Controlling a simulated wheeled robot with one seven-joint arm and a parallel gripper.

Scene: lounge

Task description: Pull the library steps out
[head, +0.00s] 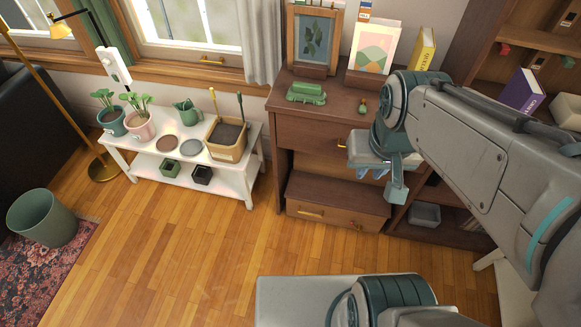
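A low dark-brown wooden box-like unit (330,197) juts from the foot of the brown dresser, with a flat top, a brass handle (309,213) at the left of its front and a small reddish fitting (355,225) further right. It looks like the library steps, partly drawn out. My gripper (376,173) hangs from my arm above and in front of the right part of this unit, apparently clear of it. Its fingers are small and partly hidden by its own body, so I cannot tell whether they are open. I see nothing held in it.
A bookcase (463,40) is at right. A green bin (42,218) stands far left. Wooden floor (190,255) in front is clear.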

